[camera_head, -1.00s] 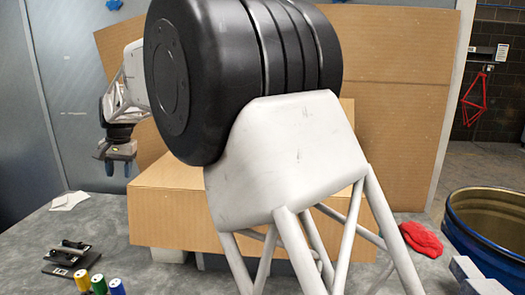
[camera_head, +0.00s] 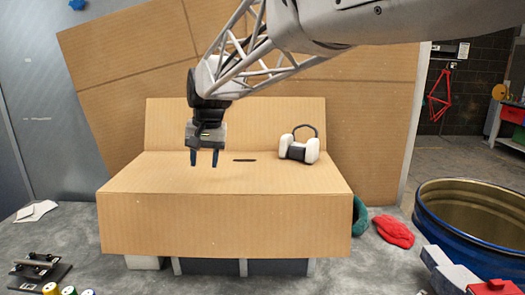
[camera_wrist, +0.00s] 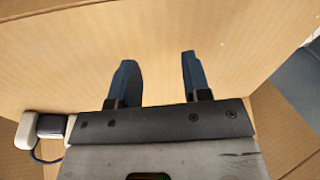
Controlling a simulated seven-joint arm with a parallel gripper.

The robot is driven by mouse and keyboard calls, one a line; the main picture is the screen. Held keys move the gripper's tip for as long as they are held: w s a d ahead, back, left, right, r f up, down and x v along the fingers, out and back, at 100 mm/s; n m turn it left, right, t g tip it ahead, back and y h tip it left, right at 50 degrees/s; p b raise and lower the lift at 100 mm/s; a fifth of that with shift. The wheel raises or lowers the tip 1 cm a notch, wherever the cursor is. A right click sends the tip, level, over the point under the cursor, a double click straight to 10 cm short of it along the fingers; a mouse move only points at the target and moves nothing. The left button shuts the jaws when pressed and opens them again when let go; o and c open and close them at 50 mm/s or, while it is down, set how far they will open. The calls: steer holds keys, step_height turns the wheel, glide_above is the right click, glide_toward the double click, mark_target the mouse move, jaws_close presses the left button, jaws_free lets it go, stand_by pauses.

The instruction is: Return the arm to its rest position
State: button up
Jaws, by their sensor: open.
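My gripper (camera_head: 204,160) hangs pointing down above the cardboard bench (camera_head: 225,222) in the head view. Its two dark fingers are apart with nothing between them. In the wrist view my gripper (camera_wrist: 158,75) also shows open and empty, with plain cardboard (camera_wrist: 200,25) beyond the fingertips. My arm reaches in from the upper right of the head view.
Headphones-like white and black item (camera_head: 299,146) sits on the bench right of my gripper. A dark slot (camera_head: 244,160) lies between them. A blue drum (camera_head: 480,250), red cloth (camera_head: 395,232) and teal item (camera_head: 359,216) are at right. A black device (camera_head: 38,268) is at front left.

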steer(key=s+d+f, duration=0.1)
steer(key=s+d, duration=0.6)
steer(key=d, duration=0.6)
steer(key=s+d+f+m+t+h, duration=0.1)
steer(key=s+d+f, duration=0.5)
steer(key=s+d, duration=0.4)
steer(key=s+d+f+h, duration=0.1)
steer(key=s+d+f, duration=0.6)
steer(key=s, duration=0.8)
steer(key=d, duration=0.3)
steer(key=shift+m+t, duration=0.4)
steer(key=shift+d, duration=0.1)
